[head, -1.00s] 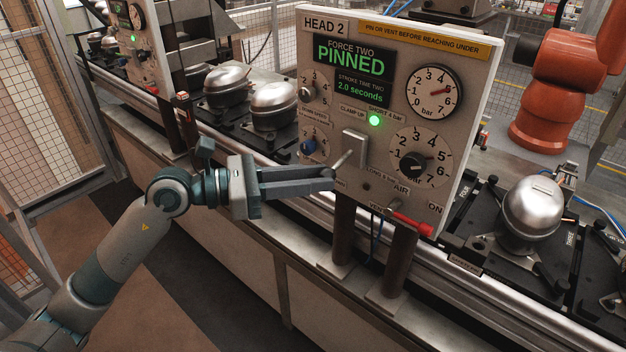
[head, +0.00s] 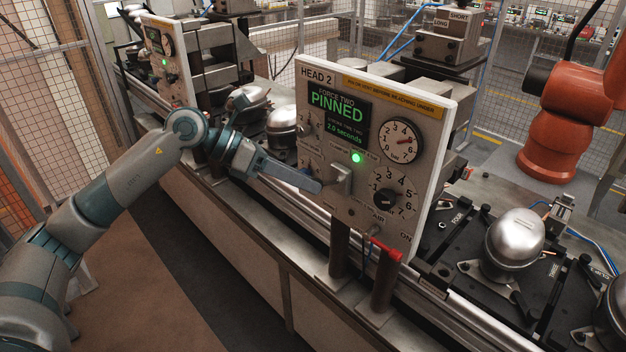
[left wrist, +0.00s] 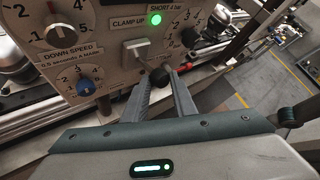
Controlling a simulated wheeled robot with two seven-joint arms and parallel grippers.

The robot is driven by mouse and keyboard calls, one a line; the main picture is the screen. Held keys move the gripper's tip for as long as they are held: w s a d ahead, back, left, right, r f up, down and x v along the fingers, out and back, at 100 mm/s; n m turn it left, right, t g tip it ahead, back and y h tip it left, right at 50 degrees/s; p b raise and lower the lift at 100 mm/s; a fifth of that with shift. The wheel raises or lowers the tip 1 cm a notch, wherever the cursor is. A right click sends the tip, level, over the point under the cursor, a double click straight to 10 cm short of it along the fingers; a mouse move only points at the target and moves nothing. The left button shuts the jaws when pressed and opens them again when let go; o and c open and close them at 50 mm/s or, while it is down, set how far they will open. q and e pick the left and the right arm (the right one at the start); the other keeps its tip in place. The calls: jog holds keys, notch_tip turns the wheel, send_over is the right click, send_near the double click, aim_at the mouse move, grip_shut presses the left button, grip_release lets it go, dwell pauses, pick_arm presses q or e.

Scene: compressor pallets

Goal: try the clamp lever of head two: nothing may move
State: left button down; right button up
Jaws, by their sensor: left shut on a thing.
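The head two panel (head: 350,225) stands upright on posts. Its screen (head: 338,108) reads FORCE TWO PINNED, 2.0 seconds, and the green lamp (head: 357,157) is lit. The clamp lever (head: 335,186) juts from its pale plate, below the CLAMP UP label; its dark knob (left wrist: 160,76) shows between the fingertips in the left wrist view. My left gripper (head: 318,186) is shut on the lever's end, which its fingers partly hide in the head view. The left wrist view shows the gripper (left wrist: 161,82) too. My right gripper is not in view.
A red-handled air valve (head: 386,248) sits at the panel's lower edge. A silver compressor (head: 514,246) sits on a black pallet at right. An orange robot arm (head: 552,130) stands behind. The front floor is clear.

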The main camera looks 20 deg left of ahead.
pick_arm(q)
jog(key=shift+w+r+n+g+y+p, duration=0.3)
jog(key=shift+r+g+p, duration=0.2)
jog(key=shift+p, duration=0.15)
jog(key=c, duration=1.5)
grip_release()
jog(key=shift+d, duration=0.1)
jog(key=shift+o, duration=0.2)
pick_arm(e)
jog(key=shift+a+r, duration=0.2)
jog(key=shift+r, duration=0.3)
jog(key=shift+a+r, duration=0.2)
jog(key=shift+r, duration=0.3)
